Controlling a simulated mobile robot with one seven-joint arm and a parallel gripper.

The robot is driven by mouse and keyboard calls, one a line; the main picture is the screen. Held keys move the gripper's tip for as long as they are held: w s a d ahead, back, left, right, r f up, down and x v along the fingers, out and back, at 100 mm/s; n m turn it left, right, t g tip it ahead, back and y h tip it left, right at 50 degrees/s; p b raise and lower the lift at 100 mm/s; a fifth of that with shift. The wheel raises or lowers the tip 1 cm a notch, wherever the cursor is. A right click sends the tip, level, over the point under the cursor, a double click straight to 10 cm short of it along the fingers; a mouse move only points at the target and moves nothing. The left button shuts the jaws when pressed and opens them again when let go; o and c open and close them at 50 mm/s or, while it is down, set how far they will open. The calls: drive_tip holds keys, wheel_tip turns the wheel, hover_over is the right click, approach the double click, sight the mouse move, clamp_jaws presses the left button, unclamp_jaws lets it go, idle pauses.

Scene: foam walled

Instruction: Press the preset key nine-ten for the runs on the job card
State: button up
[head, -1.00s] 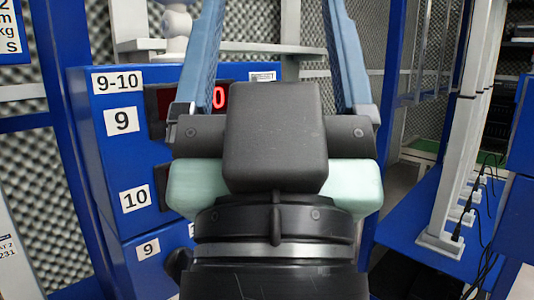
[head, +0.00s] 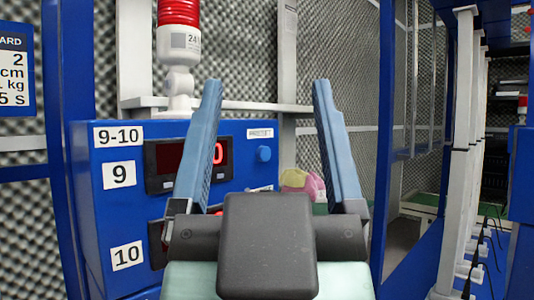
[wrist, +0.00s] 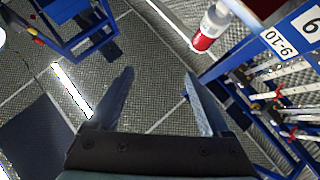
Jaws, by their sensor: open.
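The blue unit labelled 9-10 (head: 90,210) stands left of centre in the head view. Its front carries a PRESET label (head: 260,133), and below that a round blue key (head: 264,153) shows between my fingers in the picture. A dark display with red digits (head: 214,156) is partly hidden by my left finger. The job card (head: 14,75) is cut off at the left edge; 2, cm, kg and 5 s can be read. My gripper (head: 267,84) is open and empty. In the wrist view (wrist: 159,73) its fingers are apart over the floor.
A red-topped beacon (head: 179,40) stands behind the unit. A pink and yellow object (head: 300,184) is partly hidden behind my right finger. A blue upright (head: 65,110) stands left; grey posts with cables (head: 462,150) line the right. Foam walls lie behind.

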clamp_jaws()
idle(1.5)
